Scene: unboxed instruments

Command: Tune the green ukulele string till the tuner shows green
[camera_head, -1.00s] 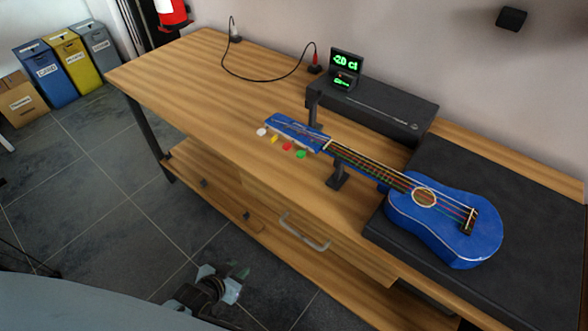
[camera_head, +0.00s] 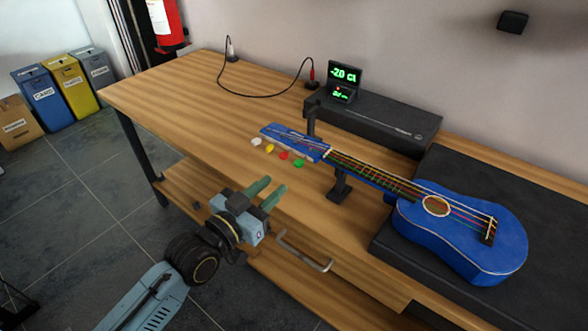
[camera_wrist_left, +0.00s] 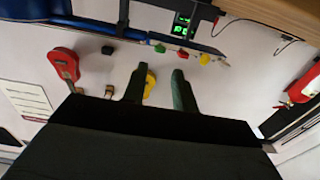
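The blue ukulele (camera_head: 465,235) lies with its body on a dark mat and its neck on a black stand. Its headstock (camera_head: 290,140) points left, with white (camera_head: 256,142), yellow (camera_head: 269,148), red (camera_head: 284,156) and green (camera_head: 299,163) pegs along the near side. The tuner (camera_head: 345,73) shows green digits like "-2.0 ct"; its lower line is too small to read. My left gripper (camera_head: 274,184) is open and empty, in front of the headstock and apart from the pegs. The wrist view shows a gap between its fingers (camera_wrist_left: 160,80), with the green peg (camera_wrist_left: 158,48) beyond. My right gripper is out of view.
A black case (camera_head: 385,125) stands behind the neck, and a cable (camera_head: 250,95) lies at the back. The table's left part (camera_head: 170,95) is clear. A drawer handle (camera_head: 303,250) sticks out from the table front.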

